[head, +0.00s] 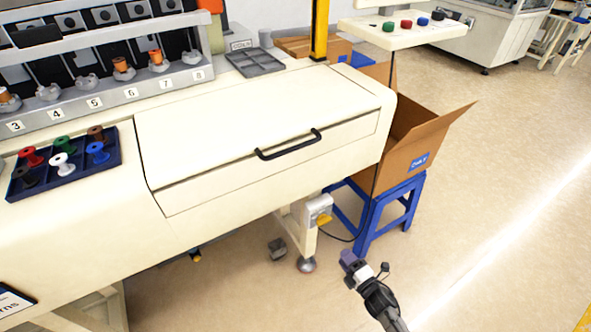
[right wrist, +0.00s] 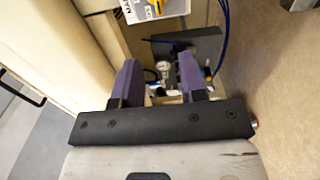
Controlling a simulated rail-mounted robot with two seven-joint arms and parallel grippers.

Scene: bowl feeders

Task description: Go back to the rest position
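My right gripper (head: 347,258) is in the lower middle of the head view, in front of the cream machine and above the floor. It touches nothing that I can see. In the right wrist view its two purple fingers (right wrist: 157,80) stand apart with nothing held between them. Background parts under the machine show through the gap. My left gripper and left arm are out of the head view.
The cream machine (head: 260,120) with a black drawer handle (head: 288,145) fills the left and middle. A spool tray (head: 118,160) sits on it. A cardboard box (head: 400,155) stands on a blue stool (head: 365,222) to its right. Floor (head: 490,220) at right is clear.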

